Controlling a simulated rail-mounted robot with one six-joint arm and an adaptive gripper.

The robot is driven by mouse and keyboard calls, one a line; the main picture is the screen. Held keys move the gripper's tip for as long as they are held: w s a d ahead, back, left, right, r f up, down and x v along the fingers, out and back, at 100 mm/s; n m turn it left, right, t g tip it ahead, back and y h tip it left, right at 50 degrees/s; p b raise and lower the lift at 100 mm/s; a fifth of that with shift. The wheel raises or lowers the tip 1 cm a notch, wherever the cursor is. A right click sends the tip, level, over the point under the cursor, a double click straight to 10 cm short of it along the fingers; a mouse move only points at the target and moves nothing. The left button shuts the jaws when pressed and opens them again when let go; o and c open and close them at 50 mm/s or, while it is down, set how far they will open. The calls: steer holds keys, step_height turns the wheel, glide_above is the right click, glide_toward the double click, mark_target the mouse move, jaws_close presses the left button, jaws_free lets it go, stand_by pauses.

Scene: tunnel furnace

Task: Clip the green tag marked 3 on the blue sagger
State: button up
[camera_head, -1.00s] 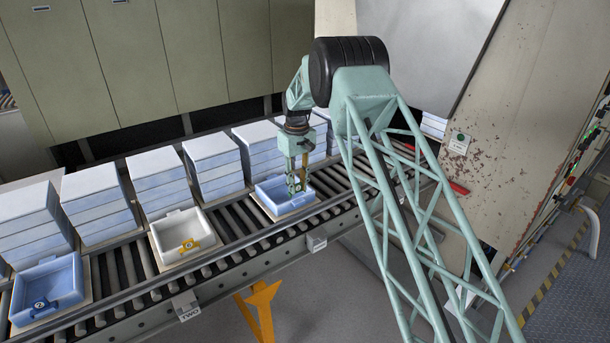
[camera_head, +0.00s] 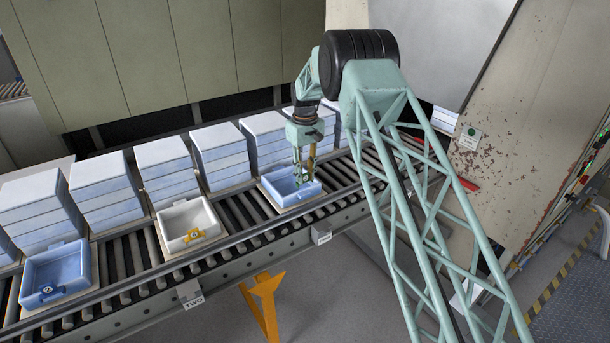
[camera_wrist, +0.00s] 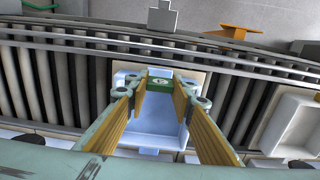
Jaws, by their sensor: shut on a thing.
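The blue sagger (camera_head: 283,199) sits on the roller conveyor below my gripper (camera_head: 302,180). In the wrist view, the sagger (camera_wrist: 158,128) shows between and around the fingers. My gripper (camera_wrist: 159,88) is shut on the small green tag (camera_wrist: 159,83), held between its two fingertips. The tag appears over the sagger's wall at the top of the wrist picture. I cannot tell whether it touches the rim. Its mark is too small to read surely. In the head view the fingers largely hide the tag.
Stacks of pale saggers (camera_head: 165,165) stand behind. The conveyor's front rail (camera_head: 225,252) runs before them.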

mark_target(305, 181)
steer(key=shift+f, duration=1.05)
steer(key=shift+f+b, duration=0.3)
steer(key=shift+b, duration=0.2)
steer(key=shift+f+b, duration=0.3)
steer(key=shift+f, duration=0.4)
steer(key=shift+f+b, duration=0.45)
steer(key=shift+f, duration=0.55)
stand_by(1.2)
steer(key=o, duration=0.8)
steer(key=shift+r, duration=0.1)
steer(key=shift+r, duration=5.9)
